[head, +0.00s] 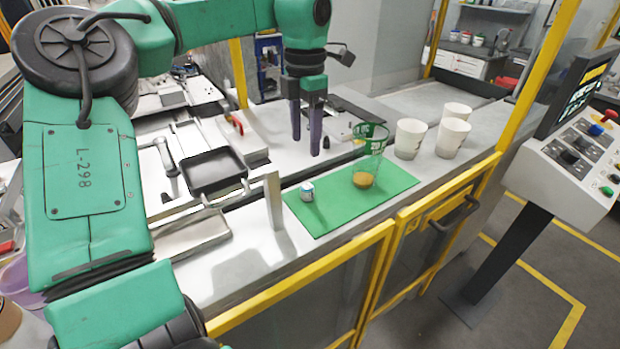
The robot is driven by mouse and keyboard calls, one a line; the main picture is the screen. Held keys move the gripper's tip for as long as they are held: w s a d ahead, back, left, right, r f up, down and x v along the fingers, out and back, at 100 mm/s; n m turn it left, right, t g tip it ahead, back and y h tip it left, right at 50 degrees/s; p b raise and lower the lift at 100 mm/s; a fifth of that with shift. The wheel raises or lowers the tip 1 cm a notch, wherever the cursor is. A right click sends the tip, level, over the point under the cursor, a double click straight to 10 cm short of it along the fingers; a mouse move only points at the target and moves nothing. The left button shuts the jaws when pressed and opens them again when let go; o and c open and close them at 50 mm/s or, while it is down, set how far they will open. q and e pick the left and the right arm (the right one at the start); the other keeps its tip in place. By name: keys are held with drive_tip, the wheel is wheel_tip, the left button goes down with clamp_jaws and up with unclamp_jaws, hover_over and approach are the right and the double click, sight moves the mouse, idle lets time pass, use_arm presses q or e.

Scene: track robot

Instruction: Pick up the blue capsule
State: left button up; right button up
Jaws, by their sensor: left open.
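A small capsule (307,192), white with a blue part, stands on the left part of the green mat (325,220) on the counter. It is small, so its details are hard to make out. My left gripper (307,146) hangs above and behind the mat, fingers pointing down. Its two dark fingers are apart with nothing between them. It is higher than the capsule and not touching it. My right gripper is not in view.
A clear glass (372,150) with an orange-brown bottom stands on the mat, right of the capsule. White cups (410,138) stand further right. A black square pan (214,172) and an upright pale panel (273,200) are left. Yellow rails edge the counter; a control console (570,150) stands right.

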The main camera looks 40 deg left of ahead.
use_arm(q)
wheel_tip(320, 180, down, 5)
drive_tip(key=s+p, duration=0.1)
drive_tip(key=s, duration=0.1)
drive_tip(key=p, duration=0.3)
hover_over(306, 198)
wheel_tip(306, 198, down, 5)
drive_tip(key=shift+w+r, duration=0.1)
drive_tip(key=shift+r, duration=0.1)
wheel_tip(306, 198, down, 2)
drive_tip(key=shift+d+f, duration=0.1)
drive_tip(key=shift+f, duration=0.25)
drive_tip(key=c, duration=0.9)
clamp_jaws()
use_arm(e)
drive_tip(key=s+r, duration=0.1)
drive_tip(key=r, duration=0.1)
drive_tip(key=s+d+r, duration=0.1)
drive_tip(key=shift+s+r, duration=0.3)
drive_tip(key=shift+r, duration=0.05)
